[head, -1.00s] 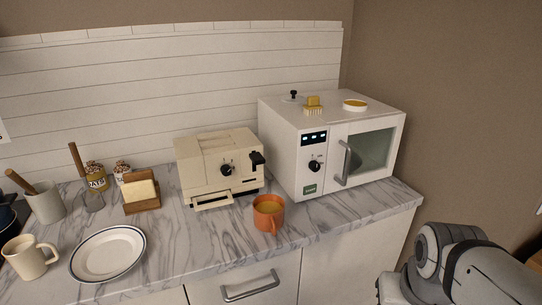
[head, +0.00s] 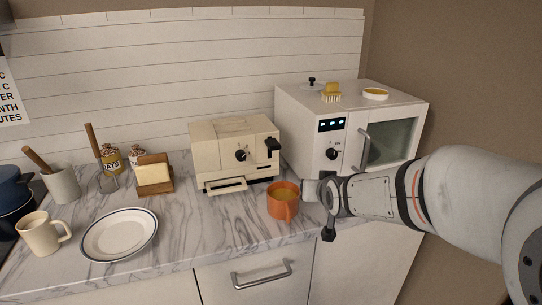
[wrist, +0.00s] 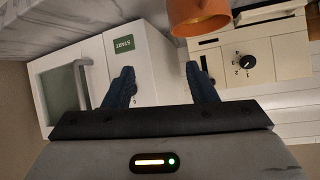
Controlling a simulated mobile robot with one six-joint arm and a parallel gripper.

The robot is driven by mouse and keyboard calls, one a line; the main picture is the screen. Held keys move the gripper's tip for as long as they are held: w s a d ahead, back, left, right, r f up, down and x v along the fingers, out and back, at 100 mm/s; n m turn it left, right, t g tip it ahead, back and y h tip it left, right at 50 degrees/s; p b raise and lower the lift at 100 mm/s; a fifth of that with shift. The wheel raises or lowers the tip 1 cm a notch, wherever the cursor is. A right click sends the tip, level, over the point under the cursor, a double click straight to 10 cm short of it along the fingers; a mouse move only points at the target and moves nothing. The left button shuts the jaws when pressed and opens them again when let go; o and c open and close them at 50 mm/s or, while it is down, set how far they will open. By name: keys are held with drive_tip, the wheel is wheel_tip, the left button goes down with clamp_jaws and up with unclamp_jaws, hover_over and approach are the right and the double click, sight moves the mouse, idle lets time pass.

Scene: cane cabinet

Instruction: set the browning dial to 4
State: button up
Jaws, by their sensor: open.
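The cream toaster (head: 222,165) stands on the marble counter between the bread holder and the microwave. Its black browning dial (head: 242,155) is on the front face, and the black lever (head: 272,146) is to the right of it. The dial also shows in the wrist view (wrist: 250,61), with small numerals around it; its exact setting is too small to read. My gripper (wrist: 160,82) is open and empty, apart from the dial. In the head view my wrist is right of the orange mug, in front of the microwave; the fingers are hard to make out there.
The orange mug (head: 283,203) stands just in front of the toaster's right side, close to my gripper. The white microwave (head: 300,140) is on the right, with its own black knob (head: 332,154). A plate (head: 120,236) and cream mug (head: 43,234) are at left.

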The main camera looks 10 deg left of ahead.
drive_tip(key=w+a+f+n+t+y+b, duration=0.1)
drive_tip(key=w+a+t+y, duration=0.3)
drive_tip(key=a, duration=0.7)
drive_tip(key=n+y, duration=0.1)
drive_tip(key=y, duration=0.1)
approach(241, 158)
drive_tip(key=x, duration=0.9)
drive_tip(key=shift+w+r, duration=0.1)
drive_tip(key=shift+w, duration=0.05)
drive_tip(key=shift+c, duration=0.2)
drive_tip(key=c, duration=0.9)
drive_tip(key=shift+a, duration=0.15)
drive_tip(key=shift+c, duration=0.2)
